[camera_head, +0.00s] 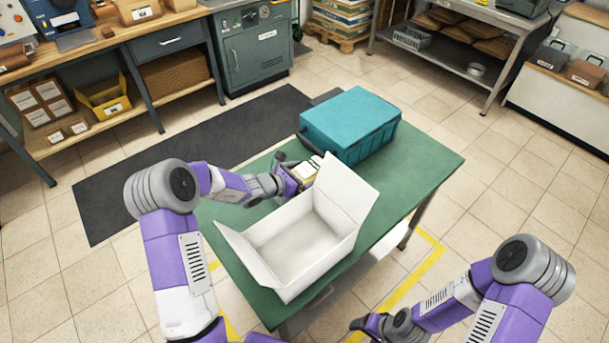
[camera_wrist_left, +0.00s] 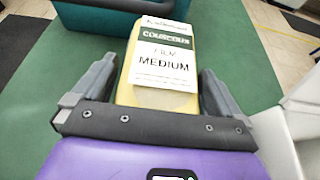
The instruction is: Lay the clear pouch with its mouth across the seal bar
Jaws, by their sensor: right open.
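I cannot make out a clear pouch or a seal bar in either view. My left gripper (camera_head: 290,181) is over the green table, beside the white box. It is shut on a yellow couscous pack (camera_head: 303,171), with a finger along each side. In the left wrist view the pack (camera_wrist_left: 162,100) carries a white label reading "MEDIUM" and fills the gap between the fingers (camera_wrist_left: 158,90). My right gripper (camera_head: 372,324) is low at the bottom of the head view, off the table's front right side. It is open, and nothing shows in it.
An open white box (camera_head: 300,240) with raised flaps stands on the green table (camera_head: 425,170) and looks empty. A teal crate (camera_head: 350,125) stands behind it. Bare tabletop lies to the right. A wooden bench (camera_head: 110,40), a grey-green cabinet (camera_head: 255,60) and a metal rack (camera_head: 450,60) line the back.

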